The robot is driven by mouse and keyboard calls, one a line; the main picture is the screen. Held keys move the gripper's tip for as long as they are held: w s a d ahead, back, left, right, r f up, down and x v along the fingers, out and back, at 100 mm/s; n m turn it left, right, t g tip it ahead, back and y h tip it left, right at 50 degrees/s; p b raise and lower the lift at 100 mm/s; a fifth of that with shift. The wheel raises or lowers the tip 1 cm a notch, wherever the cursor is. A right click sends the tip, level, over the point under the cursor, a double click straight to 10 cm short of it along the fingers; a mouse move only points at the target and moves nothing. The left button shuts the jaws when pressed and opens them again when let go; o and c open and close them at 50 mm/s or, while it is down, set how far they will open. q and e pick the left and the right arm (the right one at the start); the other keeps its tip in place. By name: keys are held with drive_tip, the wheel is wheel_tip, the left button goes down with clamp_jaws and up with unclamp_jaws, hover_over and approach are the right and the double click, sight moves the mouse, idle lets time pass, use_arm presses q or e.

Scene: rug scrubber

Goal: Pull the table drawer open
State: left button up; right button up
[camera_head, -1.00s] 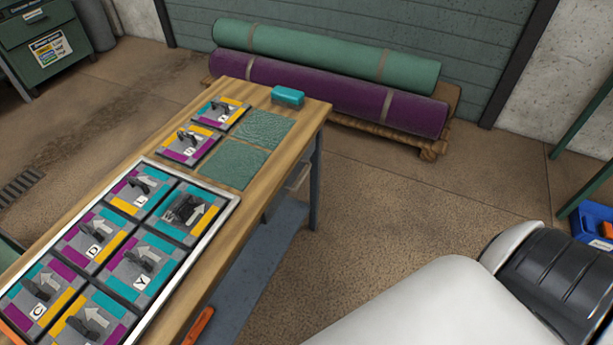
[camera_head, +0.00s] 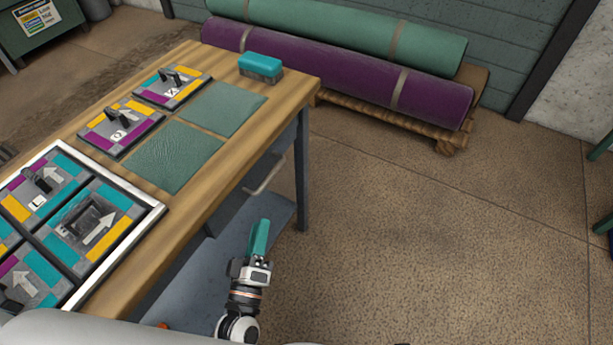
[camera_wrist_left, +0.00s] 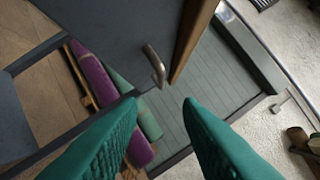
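The wooden work table (camera_head: 219,195) stands at the left in the head view. Its dark drawer front (camera_head: 236,203) is below the top, with a pale metal bar handle (camera_head: 266,177). The drawer looks shut. My left gripper (camera_head: 260,238), with teal fingers, is below and in front of the handle. In the left wrist view the handle (camera_wrist_left: 154,66) shows on the dark drawer front (camera_wrist_left: 112,40), ahead of my open left gripper (camera_wrist_left: 160,104) and just beyond the gap between its fingertips. Nothing is between the fingers. My right gripper is not in view.
Patterned tiles, a white-framed tray (camera_head: 148,222) and a teal block (camera_head: 261,67) are on the tabletop. A table leg (camera_head: 303,170) stands right of the handle. Rolled purple (camera_head: 340,75) and green rugs lie on a pallet behind.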

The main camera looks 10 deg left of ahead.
use_arm(q)
drive_tip(key=x, duration=1.1)
drive_tip(key=shift+w+r, duration=0.2)
drive_tip(key=shift+w, duration=0.15)
clamp_jaws()
